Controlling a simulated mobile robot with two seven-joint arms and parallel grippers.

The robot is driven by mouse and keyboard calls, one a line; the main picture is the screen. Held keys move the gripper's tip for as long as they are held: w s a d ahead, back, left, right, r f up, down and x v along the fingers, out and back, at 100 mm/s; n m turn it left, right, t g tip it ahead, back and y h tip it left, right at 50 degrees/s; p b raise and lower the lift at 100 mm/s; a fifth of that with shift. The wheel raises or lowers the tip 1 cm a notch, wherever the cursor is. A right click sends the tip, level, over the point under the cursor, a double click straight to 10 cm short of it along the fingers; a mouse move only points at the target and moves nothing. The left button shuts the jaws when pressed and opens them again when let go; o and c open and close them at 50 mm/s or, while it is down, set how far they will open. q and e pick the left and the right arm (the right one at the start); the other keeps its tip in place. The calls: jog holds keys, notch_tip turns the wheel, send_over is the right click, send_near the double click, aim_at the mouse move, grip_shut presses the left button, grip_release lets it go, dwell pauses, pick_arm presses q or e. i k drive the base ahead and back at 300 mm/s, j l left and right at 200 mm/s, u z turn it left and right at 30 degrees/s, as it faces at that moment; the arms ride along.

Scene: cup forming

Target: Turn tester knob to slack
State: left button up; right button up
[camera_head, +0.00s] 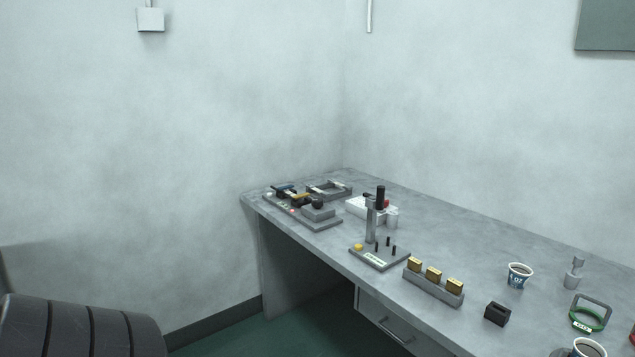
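Two small devices stand on the grey workbench (460,240), and I cannot tell for sure which is the tester. One is a low grey device (318,214) near the bench's far left end, with a round dark knob (317,201) on it. The knob's setting is too small to read. Neither of my grippers is in view.
A grey block with three gold pieces (436,287), a small black block (497,313), paper cups (519,275) and a green-based handled tool (589,315) line the bench to the right. A white device (365,208) sits behind the stand. Walls close the back.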

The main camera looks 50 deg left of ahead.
aim_at(316, 204)
jog(key=i+j, duration=0.1)
jog(key=j, duration=0.5)
jog(key=i+j+u, duration=0.1)
jog(key=j, duration=0.55)
jog(key=i+j+u, duration=0.1)
jog(key=j, duration=0.5)
jog(key=i+j, duration=0.15)
jog(key=j, duration=0.45)
jog(key=i+j+u, duration=0.1)
jog(key=j, duration=0.45)
jog(key=i+j, duration=0.2)
jog(key=j, duration=0.4)
jog(key=i+j+u, duration=0.1)
jog(key=j, duration=0.5)
jog(key=i+j+u, duration=0.1)
jog(key=i+j, duration=0.15)
jog(key=j, duration=0.3)
